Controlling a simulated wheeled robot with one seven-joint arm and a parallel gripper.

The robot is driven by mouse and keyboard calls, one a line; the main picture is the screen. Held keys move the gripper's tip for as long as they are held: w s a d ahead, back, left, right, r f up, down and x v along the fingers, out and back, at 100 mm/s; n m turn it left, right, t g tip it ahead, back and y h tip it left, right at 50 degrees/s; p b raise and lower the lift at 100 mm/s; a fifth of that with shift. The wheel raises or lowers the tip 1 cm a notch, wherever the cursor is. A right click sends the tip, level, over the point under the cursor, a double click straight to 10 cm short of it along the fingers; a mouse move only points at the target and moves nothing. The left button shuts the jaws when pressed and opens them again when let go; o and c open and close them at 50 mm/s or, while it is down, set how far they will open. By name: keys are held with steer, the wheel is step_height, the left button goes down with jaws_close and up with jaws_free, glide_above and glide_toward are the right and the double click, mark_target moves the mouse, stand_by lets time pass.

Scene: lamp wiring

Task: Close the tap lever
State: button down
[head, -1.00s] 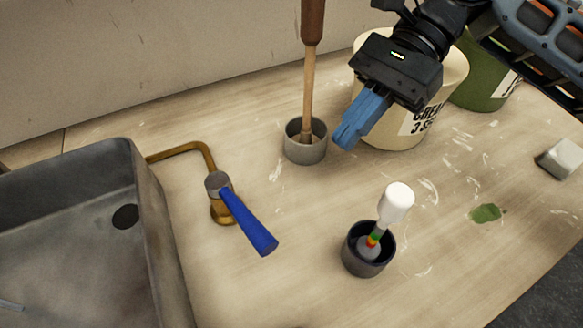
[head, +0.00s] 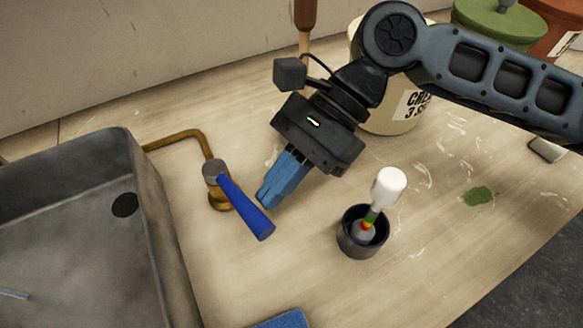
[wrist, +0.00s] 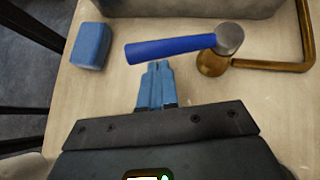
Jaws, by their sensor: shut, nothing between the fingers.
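The tap has a brass base and a brass spout (head: 180,138) that reaches left over the sink's edge. Its blue lever (head: 246,208) points toward the lower right of the head view, away from the sink. My gripper (head: 265,200) has blue fingers, shut and empty, just right of the lever. In the wrist view my fingertips (wrist: 159,66) are right beside the blue lever (wrist: 170,49), near its middle. I cannot tell whether they touch it. The tap's grey cap (wrist: 229,38) and brass base (wrist: 212,62) also show there.
The grey sink (head: 160,230) stands at the left. A dark cup (head: 362,243) holding a white-topped tool (head: 389,186) is right of my gripper. A cream bucket (head: 395,115) stands behind my arm. A blue block (wrist: 91,45) lies near the table edge.

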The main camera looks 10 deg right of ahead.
stand_by(0.3)
steer(key=shift+s+a+r+m+t+p, duration=0.2)
steer(key=shift+s+r+m+t+p, duration=0.1)
steer(key=shift+p, duration=0.55)
steer(key=shift+s+a+m+t+p, duration=0.3)
steer(key=shift+s+a+m+p, duration=0.1)
steer(key=shift+p, duration=0.6)
steer(key=shift+s+a+f+p, duration=0.15)
steer(key=shift+s+a+p, duration=0.05)
steer(key=shift+p, duration=0.25)
steer(key=shift+f, duration=0.15)
steer(key=shift+s, duration=0.1)
